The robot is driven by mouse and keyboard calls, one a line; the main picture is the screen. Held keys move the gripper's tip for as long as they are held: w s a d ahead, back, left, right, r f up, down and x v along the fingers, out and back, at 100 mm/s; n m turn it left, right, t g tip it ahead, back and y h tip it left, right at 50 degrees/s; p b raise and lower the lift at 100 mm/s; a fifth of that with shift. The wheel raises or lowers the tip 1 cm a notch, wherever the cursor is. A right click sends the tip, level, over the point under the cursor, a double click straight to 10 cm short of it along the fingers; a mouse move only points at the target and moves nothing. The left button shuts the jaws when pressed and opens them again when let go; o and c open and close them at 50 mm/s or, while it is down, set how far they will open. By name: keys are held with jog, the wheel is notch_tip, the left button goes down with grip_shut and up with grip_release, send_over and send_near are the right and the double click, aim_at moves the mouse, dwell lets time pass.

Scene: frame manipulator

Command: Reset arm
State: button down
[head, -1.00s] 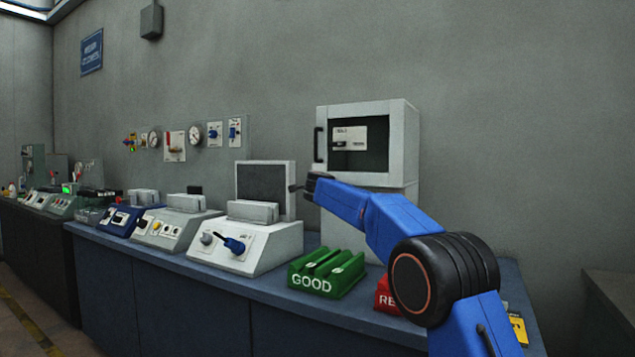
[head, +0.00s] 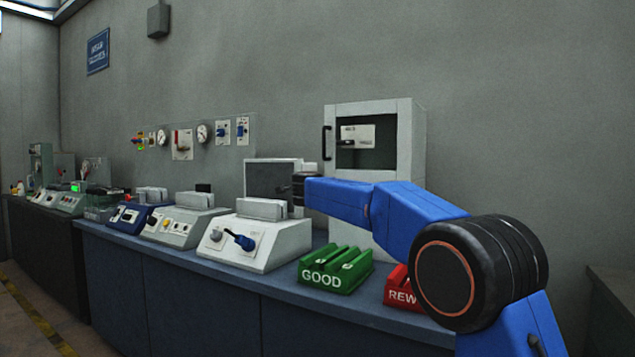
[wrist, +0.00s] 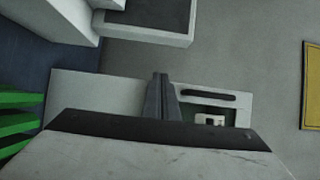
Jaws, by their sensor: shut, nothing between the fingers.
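My blue arm (head: 400,208) reaches in from the lower right of the head view, over the bench. My gripper (head: 291,187) is at its left end, in front of the grey panel behind the white device and left of the white cabinet. In the wrist view the fingers of my gripper (wrist: 161,98) are together with nothing between them. The white cabinet (wrist: 85,90) with its dark handle (wrist: 200,95) lies beyond them there. The gripper touches nothing that I can make out.
On the blue bench (head: 300,310) stand a green GOOD tray (head: 325,280), a red tray (head: 398,288) partly hidden by my arm, and a white device (head: 270,245) with a blue lever. Gauges and switches (head: 200,133) are on a wall panel. Open floor lies at lower left.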

jog(key=s+d+f+n+g+y, duration=0.1)
jog(key=s+d+n+y, duration=0.35)
jog(key=s, duration=0.75)
jog(key=s+d+f+n+g+y, duration=0.1)
jog(key=s+d+f+n+g, duration=0.1)
jog(key=s+d+n, duration=0.75)
jog(key=s+d+f+n+g+h, duration=0.1)
jog(key=s+d+f+g, duration=0.2)
jog(key=s+f, duration=0.9)
jog(key=s+d+f+n+g+h, duration=0.1)
jog(key=s+d+f, duration=0.8)
jog(key=s, duration=1)
jog(key=s+d+f+n+g+h, duration=0.2)
jog(key=s+d+f+g, duration=0.4)
jog(key=s+f, duration=1)
jog(key=shift+s+f+h, duration=0.25)
jog(key=shift+s+h, duration=0.1)
jog(key=shift+h, duration=0.4)
